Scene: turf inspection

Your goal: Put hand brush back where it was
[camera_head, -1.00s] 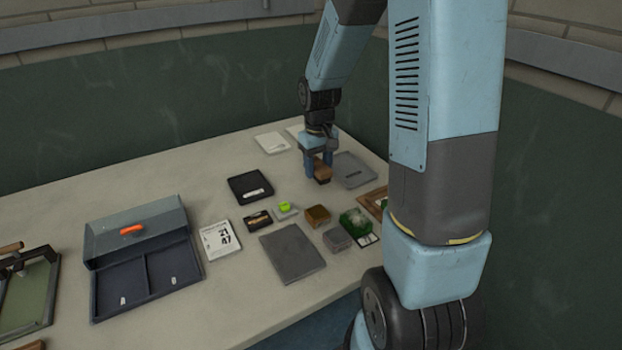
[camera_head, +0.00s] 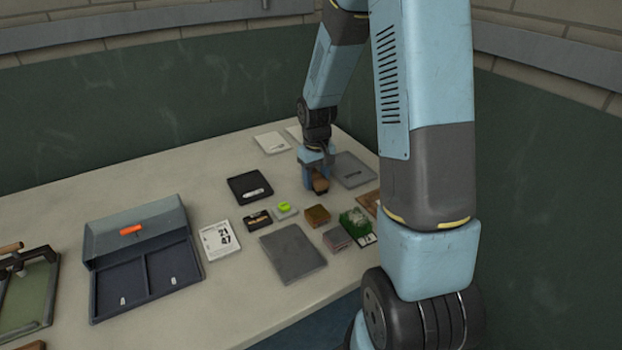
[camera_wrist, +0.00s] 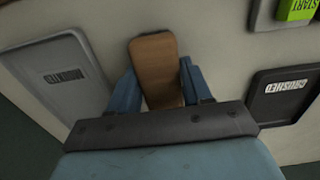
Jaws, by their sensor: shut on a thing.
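The hand brush (camera_wrist: 157,66) shows as a brown, rounded wooden block between my gripper's fingers in the wrist view. In the head view the brush (camera_head: 320,184) is a small brown piece at the fingertips. My gripper (camera_head: 315,178) is shut on it, low over the far right part of the table; it also shows in the wrist view (camera_wrist: 160,92). I cannot tell whether the brush touches the tabletop. The brush's underside is hidden.
A grey tray (camera_head: 352,170) lies just right of my gripper, and a black tray (camera_head: 249,187) labelled "CRUSHED" lies left. Several small boxes and a grey mat (camera_head: 293,253) lie nearer. A divided dark case (camera_head: 140,283) stands at left. Bare tabletop surrounds the brush.

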